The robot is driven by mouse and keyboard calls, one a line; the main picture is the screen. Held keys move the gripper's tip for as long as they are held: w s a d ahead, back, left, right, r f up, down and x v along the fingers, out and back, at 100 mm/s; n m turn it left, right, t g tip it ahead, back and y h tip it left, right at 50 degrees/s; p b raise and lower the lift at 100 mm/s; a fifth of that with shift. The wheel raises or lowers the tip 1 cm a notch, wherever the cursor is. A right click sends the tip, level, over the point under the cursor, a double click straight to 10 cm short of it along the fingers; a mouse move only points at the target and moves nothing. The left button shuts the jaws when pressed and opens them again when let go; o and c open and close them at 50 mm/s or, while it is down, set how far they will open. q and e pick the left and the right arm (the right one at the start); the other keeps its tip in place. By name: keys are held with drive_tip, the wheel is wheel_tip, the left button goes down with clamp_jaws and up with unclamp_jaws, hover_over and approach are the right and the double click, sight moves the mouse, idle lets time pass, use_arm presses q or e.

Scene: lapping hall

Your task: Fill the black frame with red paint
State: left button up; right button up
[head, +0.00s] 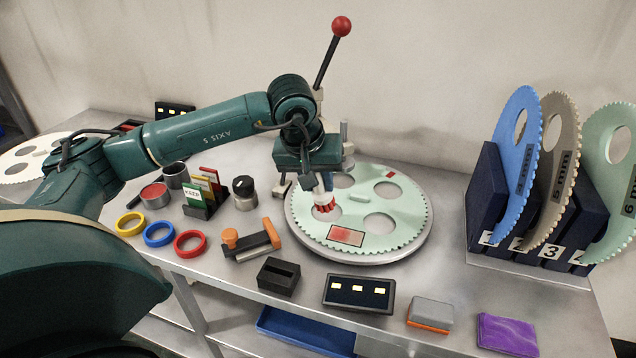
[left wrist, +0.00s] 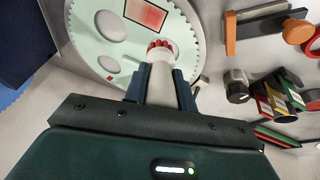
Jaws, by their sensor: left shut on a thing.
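The black frame (head: 333,230) is a thin rectangle drawn on a pale green toothed disc (head: 405,218). Red paint (head: 347,236) covers much of its inside, with paler strips along the edges. The frame also shows in the left wrist view (left wrist: 146,14). My left gripper (head: 322,182) is shut on a pale-handled paint tool (left wrist: 162,85). The tool points down, and its red tip (head: 324,205) is over the disc, behind the frame. I cannot tell whether the tip touches the disc. A tin of red paint (head: 154,191) stands at the left. My right gripper is not in view.
A lever with a red knob (head: 341,26) rises behind the disc. Toothed discs stand in a dark rack (head: 487,190) at the right. Coloured rings, card holder (head: 205,194), orange-ended tool (head: 252,240), black block (head: 278,275) and display box (head: 358,293) surround the disc's left and front.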

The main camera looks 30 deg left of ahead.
use_arm(q)
drive_tip(key=shift+r+p, duration=0.55)
drive_tip(key=shift+r, duration=0.75)
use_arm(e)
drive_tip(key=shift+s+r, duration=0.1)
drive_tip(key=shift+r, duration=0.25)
